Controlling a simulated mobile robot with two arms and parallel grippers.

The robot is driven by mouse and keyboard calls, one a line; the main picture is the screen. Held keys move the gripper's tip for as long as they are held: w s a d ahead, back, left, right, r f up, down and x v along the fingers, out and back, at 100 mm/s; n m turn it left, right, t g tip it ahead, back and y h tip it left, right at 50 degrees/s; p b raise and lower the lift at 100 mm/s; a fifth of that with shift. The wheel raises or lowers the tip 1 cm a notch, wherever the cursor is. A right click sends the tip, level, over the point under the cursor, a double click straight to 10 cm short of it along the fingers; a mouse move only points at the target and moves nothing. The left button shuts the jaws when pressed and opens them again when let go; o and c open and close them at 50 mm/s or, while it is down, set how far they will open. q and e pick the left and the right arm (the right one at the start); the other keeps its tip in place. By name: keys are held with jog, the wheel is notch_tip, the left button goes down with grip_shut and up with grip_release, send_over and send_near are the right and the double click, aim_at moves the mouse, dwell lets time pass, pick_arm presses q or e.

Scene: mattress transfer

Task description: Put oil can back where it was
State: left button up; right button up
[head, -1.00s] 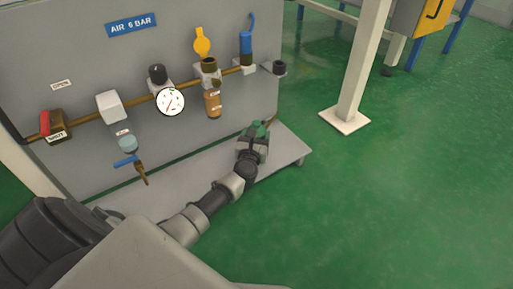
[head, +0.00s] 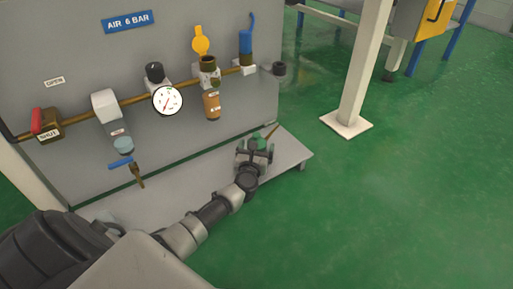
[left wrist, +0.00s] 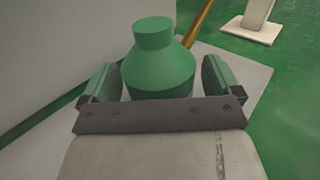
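The green oil can (left wrist: 158,66) has a wide round body, a narrower neck and a thin brown spout. In the head view the oil can (head: 258,142) is at the right part of the grey base shelf below the panel, and looks upright on it. My left gripper (head: 255,150) is around it. In the left wrist view the left gripper's fingers (left wrist: 158,82) stand on both sides of the can, with a narrow gap on each side. The gripper looks open. The can's bottom is hidden. My right gripper is not in view.
The grey base shelf (head: 205,188) runs along the panel (head: 215,135), which carries a brass pipe, valves and a gauge (head: 167,100). A white post (head: 360,75) stands to the right. The green floor (head: 400,210) at the right is clear.

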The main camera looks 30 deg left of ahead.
pick_arm(q)
jog(key=shift+s+d+r, duration=0.1)
jog(key=shift+s+r, duration=0.05)
jog(key=shift+r, duration=0.05)
jog(key=p+v, duration=0.5)
jog(key=v, duration=0.5)
jog(key=shift+s+d, duration=0.1)
jog(key=shift+s, duration=0.25)
jog(key=shift+s+d+f, duration=0.1)
jog(key=shift+s+d, duration=0.05)
jog(key=shift+s, duration=0.3)
